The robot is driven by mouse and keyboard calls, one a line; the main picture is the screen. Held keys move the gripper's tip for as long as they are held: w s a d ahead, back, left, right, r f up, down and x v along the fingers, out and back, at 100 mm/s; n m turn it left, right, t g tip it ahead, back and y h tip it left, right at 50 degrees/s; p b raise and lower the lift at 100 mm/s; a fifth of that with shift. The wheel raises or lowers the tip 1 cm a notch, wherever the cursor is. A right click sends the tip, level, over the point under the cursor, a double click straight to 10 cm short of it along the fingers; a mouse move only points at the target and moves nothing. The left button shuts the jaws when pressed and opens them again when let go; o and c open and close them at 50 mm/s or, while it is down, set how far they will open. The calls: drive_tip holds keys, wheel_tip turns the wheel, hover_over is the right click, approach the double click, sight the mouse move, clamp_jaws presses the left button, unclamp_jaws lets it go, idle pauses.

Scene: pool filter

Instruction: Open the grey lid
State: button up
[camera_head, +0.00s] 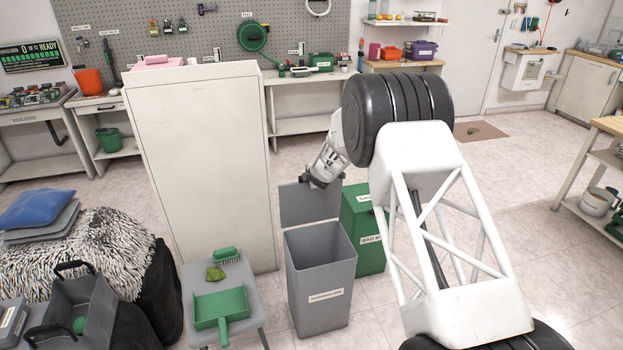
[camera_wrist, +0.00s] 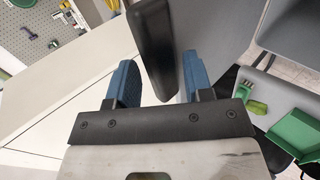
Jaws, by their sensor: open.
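The grey bin (camera_head: 320,275) stands on the floor with its mouth uncovered. Its grey lid (camera_head: 308,207) stands up roughly vertical at the bin's back edge. My gripper (camera_head: 316,180) is at the lid's top edge. In the wrist view, my gripper (camera_wrist: 160,75) has its two blue fingers apart. A dark bar (camera_wrist: 154,40), apparently the lid's handle or edge, lies between them, with the lid's grey panel (camera_wrist: 208,25) beside it. I cannot tell whether a finger touches it.
A tall white cabinet (camera_head: 200,160) stands close to the left. A green bin (camera_head: 365,235) stands directly right of the lid. A grey stool (camera_head: 255,310) in front left holds a green dustpan (camera_head: 222,306) and brush (camera_head: 227,255).

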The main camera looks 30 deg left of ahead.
drive_tip(key=v, duration=0.7)
drive_tip(key=shift+d, duration=0.2)
drive_tip(key=shift+s+r, duration=0.1)
idle(0.7)
drive_tip(key=w+d+r+m+h, duration=0.1)
drive_tip(key=d+r+m+h, duration=0.15)
drive_tip(key=d+r, duration=0.7)
drive_tip(key=s+d+r+m+h, duration=0.1)
drive_tip(key=s+d+r+m, duration=0.35)
drive_tip(key=d, duration=0.65)
drive_tip(key=s+d+r+m+h, duration=0.25)
drive_tip(key=d+r, duration=0.35)
drive_tip(key=d, duration=0.5)
drive_tip(key=s+d+r+m, duration=0.4)
drive_tip(key=d+r, duration=0.1)
drive_tip(key=d, duration=0.7)
drive_tip(key=s+d+r+m+g+h, duration=0.1)
drive_tip(key=s+d+r+m, duration=0.2)
drive_tip(key=s+d, duration=0.55)
drive_tip(key=s+d+r+m+g+h, duration=0.15)
drive_tip(key=s+d+m, duration=0.25)
drive_tip(key=s+d, duration=0.5)
drive_tip(key=s+d+f+m+g, duration=0.1)
drive_tip(key=s+d+m, duration=0.2)
drive_tip(key=s, duration=1)
drive_tip(key=s+d+f+m+g+y, duration=0.1)
drive_tip(key=s+d+m, duration=0.3)
drive_tip(key=s, duration=0.9)
drive_tip(key=shift+d+f, duration=0.2)
drive_tip(key=shift+d, duration=0.45)
